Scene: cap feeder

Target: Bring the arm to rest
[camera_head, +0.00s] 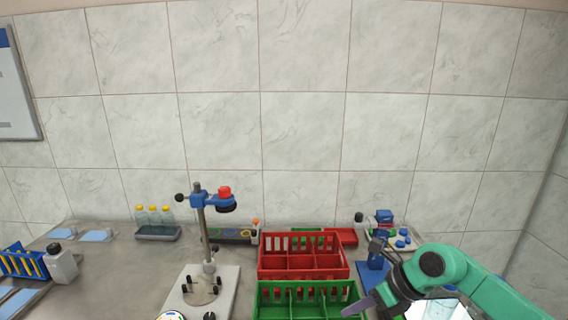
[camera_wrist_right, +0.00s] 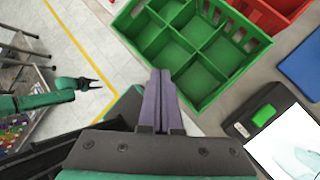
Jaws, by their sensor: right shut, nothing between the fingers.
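My right arm (camera_head: 470,285) comes in from the right in the head view. Its gripper (camera_head: 362,306) hangs low at the right end of the green crate (camera_head: 306,287). In the right wrist view the purple-grey fingers of this gripper (camera_wrist_right: 161,100) are together with nothing between them. They show in front of the near corner of the green crate (camera_wrist_right: 190,50), whose visible compartments are empty. A teal arm with a dark gripper (camera_wrist_right: 92,83), which looks like my left one, shows at the left of the wrist view with its fingers apart. It is outside the head view.
A red crate (camera_head: 302,270) stands behind the green one. A stand with a red-topped head (camera_head: 226,198) is left of them. A blue device (camera_head: 376,275) is close to my right gripper. A dark unit with a green button (camera_wrist_right: 263,116) is right of the fingers.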

